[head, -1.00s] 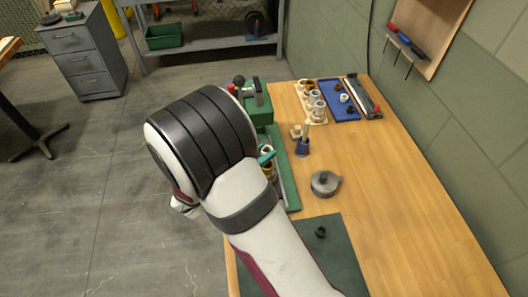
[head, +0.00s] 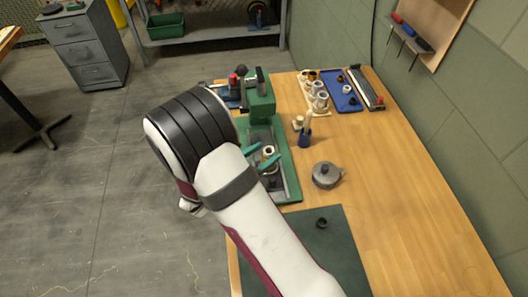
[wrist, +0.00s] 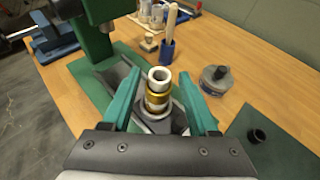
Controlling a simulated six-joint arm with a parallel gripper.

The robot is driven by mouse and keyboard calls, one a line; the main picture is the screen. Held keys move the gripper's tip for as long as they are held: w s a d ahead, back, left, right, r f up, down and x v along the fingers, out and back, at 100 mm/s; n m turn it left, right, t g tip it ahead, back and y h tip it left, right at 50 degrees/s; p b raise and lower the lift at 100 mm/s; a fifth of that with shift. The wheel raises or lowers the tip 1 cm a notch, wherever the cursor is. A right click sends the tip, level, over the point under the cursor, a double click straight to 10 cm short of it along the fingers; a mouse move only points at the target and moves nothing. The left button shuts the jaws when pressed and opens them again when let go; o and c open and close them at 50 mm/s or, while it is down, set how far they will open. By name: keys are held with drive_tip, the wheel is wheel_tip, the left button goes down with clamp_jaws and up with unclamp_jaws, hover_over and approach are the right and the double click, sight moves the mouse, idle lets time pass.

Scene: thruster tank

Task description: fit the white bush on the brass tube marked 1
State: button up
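A brass tube (wrist: 157,100) stands upright in a dark holder on the green press base, seen in the wrist view. A white bush (wrist: 160,76) sits upright at its top, in line with it; how deeply it is seated I cannot tell. The bush also shows in the head view (head: 268,151). The mark on the tube is not readable. My gripper (wrist: 162,92) is open, its teal fingers on either side of the bush and tube with gaps to both. In the head view the fingertips (head: 262,158) show beyond my arm, which hides part of the base.
The green press column (head: 260,100) rises just behind. A blue cup with a wooden-handled tool (head: 305,137), a grey lidded pot (head: 326,175), a rack of pale cylinders (head: 319,98) and a blue tray (head: 335,84) stand rightward. A black ring (head: 321,223) lies on the dark mat.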

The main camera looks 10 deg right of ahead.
drive_tip(key=shift+o, duration=0.2)
drive_tip(key=shift+a, duration=0.1)
drive_tip(key=v, duration=1.5)
drive_tip(key=shift+s+a, duration=0.15)
drive_tip(key=shift+s, duration=0.1)
drive_tip(key=shift+r, duration=0.1)
drive_tip(key=s+d+r+m+g+y, duration=0.1)
drive_tip(key=s+d+r+m+g, duration=0.1)
drive_tip(key=s+d+m+g, duration=0.45)
drive_tip(key=s+d+r+m+g+y, duration=0.1)
drive_tip(key=s+d+r+m+g, duration=0.15)
drive_tip(key=d+m, duration=0.55)
drive_tip(key=s+a+m+y, duration=0.2)
drive_tip(key=s+m+y, duration=0.2)
drive_tip(key=m, duration=0.5)
drive_tip(key=s+a+r+m+y, duration=0.1)
drive_tip(key=s+a+m+y, duration=0.2)
drive_tip(key=s+m+y, duration=0.2)
drive_tip(key=m, duration=0.3)
drive_tip(key=shift+r+m+y, duration=0.25)
drive_tip(key=shift+m+y, duration=0.05)
drive_tip(key=shift+m, duration=0.05)
